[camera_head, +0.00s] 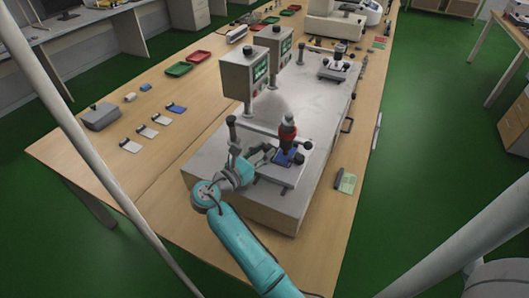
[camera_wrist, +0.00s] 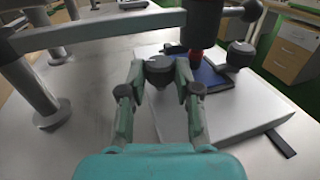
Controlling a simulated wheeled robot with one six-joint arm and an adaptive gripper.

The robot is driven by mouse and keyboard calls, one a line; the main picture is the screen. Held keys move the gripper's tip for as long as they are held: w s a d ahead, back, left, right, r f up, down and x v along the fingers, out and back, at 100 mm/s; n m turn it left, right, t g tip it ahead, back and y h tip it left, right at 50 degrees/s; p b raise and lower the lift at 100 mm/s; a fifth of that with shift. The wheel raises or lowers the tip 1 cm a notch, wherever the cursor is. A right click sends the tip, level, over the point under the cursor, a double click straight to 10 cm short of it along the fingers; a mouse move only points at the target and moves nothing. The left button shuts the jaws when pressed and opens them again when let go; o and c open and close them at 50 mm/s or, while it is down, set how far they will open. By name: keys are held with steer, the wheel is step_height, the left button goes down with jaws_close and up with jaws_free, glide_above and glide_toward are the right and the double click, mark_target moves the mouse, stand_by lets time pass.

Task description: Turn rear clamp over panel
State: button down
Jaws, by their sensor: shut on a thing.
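The blue panel (camera_head: 290,157) lies on a light plate (camera_head: 268,171) on the test machine, under a red and black vertical tool (camera_head: 288,128). The wrist view also shows the panel (camera_wrist: 212,76). My gripper (camera_head: 268,153) is at the panel's left side. In the wrist view my gripper (camera_wrist: 160,82) is shut on a dark round clamp knob (camera_wrist: 158,68) at the panel's near left edge. My fingers hide part of this knob and its arm. Another dark clamp knob (camera_wrist: 240,53) stands at the panel's right and shows in the head view (camera_head: 306,146).
A grey crossbar (camera_wrist: 100,33) and post (camera_wrist: 30,92) stand close at left of my gripper. A second fixture (camera_head: 338,66) is further back. Small brackets (camera_head: 148,131) and trays (camera_head: 179,69) lie on the wooden table at left.

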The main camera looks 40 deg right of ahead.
steer(key=m+g, duration=0.1)
steer(key=g, duration=0.1)
steer(key=m+g, duration=0.2)
steer(key=g, duration=0.1)
steer(key=w+m+g+y, duration=0.1)
steer(key=g, duration=0.1)
steer(key=shift+d+m, duration=0.1)
steer(key=shift+m, duration=0.3)
steer(key=shift+g, duration=0.5)
steer(key=c, duration=0.8)
jaws_free()
steer(key=shift+v, duration=3.75)
